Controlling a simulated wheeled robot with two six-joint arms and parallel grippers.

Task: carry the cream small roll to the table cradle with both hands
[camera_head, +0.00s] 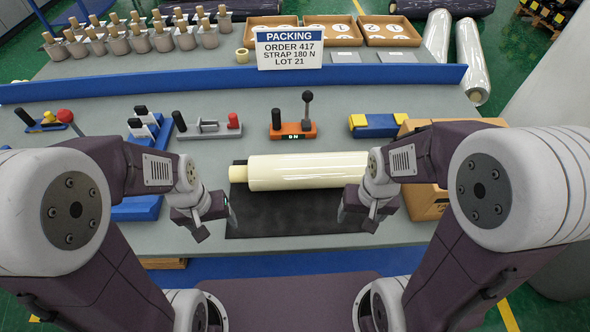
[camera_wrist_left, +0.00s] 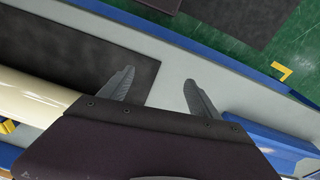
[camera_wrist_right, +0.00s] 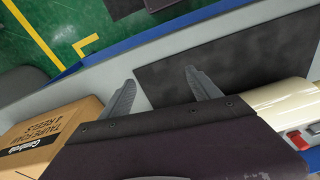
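The cream small roll (camera_head: 305,172) lies lengthwise left to right on a black mat (camera_head: 290,220) on the grey table. Its narrower core sticks out at the left end; my right arm hides its right end in the head view. My left gripper (camera_wrist_left: 160,88) is open and empty near the roll's left end, on the near side. My right gripper (camera_wrist_right: 162,86) is open and empty near the roll's right end. The roll also shows in the left wrist view (camera_wrist_left: 30,97) and right wrist view (camera_wrist_right: 285,98), apart from the fingers. I cannot clearly make out the table cradle.
A cardboard box (camera_head: 427,203) stands right of the mat, close to my right gripper. Blue fixtures (camera_head: 138,207) lie at the left behind my left arm. An orange lever tool (camera_head: 292,130) and a blue-yellow block (camera_head: 376,125) stand beyond the roll, before a blue rail (camera_head: 180,78).

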